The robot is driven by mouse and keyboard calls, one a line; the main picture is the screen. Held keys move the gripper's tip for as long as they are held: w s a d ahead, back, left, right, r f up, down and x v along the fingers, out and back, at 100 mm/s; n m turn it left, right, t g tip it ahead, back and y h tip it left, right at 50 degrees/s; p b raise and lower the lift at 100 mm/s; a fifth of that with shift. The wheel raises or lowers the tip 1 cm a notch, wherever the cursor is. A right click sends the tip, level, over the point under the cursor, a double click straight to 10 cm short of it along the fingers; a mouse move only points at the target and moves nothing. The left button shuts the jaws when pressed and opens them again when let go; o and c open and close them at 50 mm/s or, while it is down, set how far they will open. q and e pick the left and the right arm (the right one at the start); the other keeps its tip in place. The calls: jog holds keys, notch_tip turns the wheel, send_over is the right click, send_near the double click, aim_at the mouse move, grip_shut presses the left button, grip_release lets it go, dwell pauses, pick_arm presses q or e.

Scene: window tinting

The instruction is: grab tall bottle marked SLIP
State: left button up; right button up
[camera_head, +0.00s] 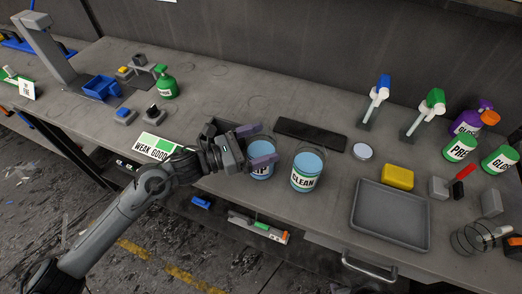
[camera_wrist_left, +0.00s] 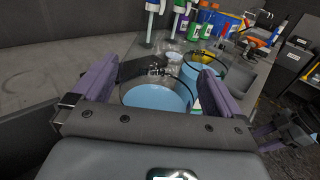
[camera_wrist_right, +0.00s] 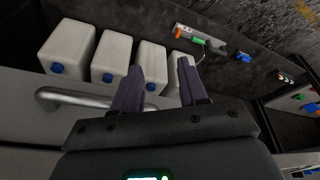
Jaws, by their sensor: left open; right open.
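A blue container (camera_head: 262,172) with a white label stands on the bench. The label is partly covered, and only its last letters, seemingly IP, show. My left gripper (camera_head: 257,146) is open over it, with one purple finger across its upper part. In the left wrist view the round blue top (camera_wrist_left: 158,97) lies between and below the open fingers (camera_wrist_left: 156,74). A similar blue container marked CLEAN (camera_head: 305,172) stands just to the right. My right gripper (camera_wrist_right: 160,66) is open and empty in its wrist view, out of the head view.
A dark flat pad (camera_head: 311,134) lies behind the containers. A WEAK GOOD card (camera_head: 155,147) is left. White jugs (camera_wrist_right: 112,56) show beyond a metal handle (camera_wrist_right: 75,100).

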pick_arm(q)
jog(key=c, duration=0.9)
jog(key=shift+r, duration=0.1)
